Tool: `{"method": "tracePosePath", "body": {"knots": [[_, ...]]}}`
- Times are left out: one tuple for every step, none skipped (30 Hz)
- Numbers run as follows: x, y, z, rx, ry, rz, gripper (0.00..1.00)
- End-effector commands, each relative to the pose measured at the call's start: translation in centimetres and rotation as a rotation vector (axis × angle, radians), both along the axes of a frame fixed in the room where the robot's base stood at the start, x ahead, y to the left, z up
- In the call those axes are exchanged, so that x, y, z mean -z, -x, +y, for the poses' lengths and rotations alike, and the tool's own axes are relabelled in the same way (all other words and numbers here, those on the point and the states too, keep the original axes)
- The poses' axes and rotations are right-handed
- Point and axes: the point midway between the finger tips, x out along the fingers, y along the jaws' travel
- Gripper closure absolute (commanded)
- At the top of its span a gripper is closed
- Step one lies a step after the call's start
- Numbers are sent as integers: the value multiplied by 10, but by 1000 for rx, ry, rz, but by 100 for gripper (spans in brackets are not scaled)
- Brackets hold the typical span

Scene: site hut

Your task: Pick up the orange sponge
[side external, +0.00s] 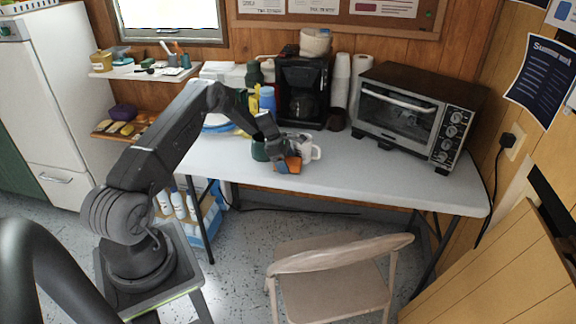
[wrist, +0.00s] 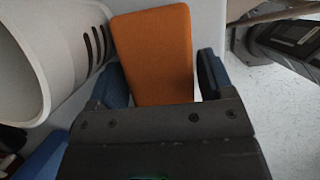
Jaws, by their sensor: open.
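The orange sponge (side external: 293,165) is on the white folding table (side external: 390,180) near its front edge, partly hidden by my gripper in the side view. In the wrist view the sponge (wrist: 155,52) is a flat orange block between and beyond the two blue fingertips. My gripper (side external: 282,163) is low over the table at the sponge; it also shows in the wrist view (wrist: 162,80). Its fingers are open, one on each side of the sponge, with a small gap showing at the right finger. I cannot tell whether the left finger touches it.
A green mug (side external: 259,150) is just left. A coffee maker (side external: 302,90) and toaster oven (side external: 415,112) stand behind. A chair (side external: 335,285) stands in front.

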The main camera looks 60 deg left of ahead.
Motion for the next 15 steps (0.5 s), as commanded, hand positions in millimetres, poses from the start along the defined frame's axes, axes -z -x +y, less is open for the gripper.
{"method": "tracePosePath", "body": {"knots": [[0, 0, 0, 0, 0, 0, 26], [0, 0, 0, 0, 0, 0, 26], [0, 0, 0, 0, 0, 0, 26], [0, 0, 0, 0, 0, 0, 26], [0, 0, 0, 1, 0, 0, 28], [0, 0, 0, 0, 0, 0, 31], [0, 0, 0, 1, 0, 0, 34], [0, 0, 0, 1, 0, 0, 37], [0, 0, 0, 1, 0, 0, 41], [0, 0, 0, 0, 0, 0, 44], [0, 0, 0, 0, 0, 0, 47], [-1, 0, 0, 0, 0, 0, 50], [-1, 0, 0, 0, 0, 0, 53], [-1, 0, 0, 0, 0, 0, 56], [-1, 0, 0, 0, 0, 0, 60]]}}
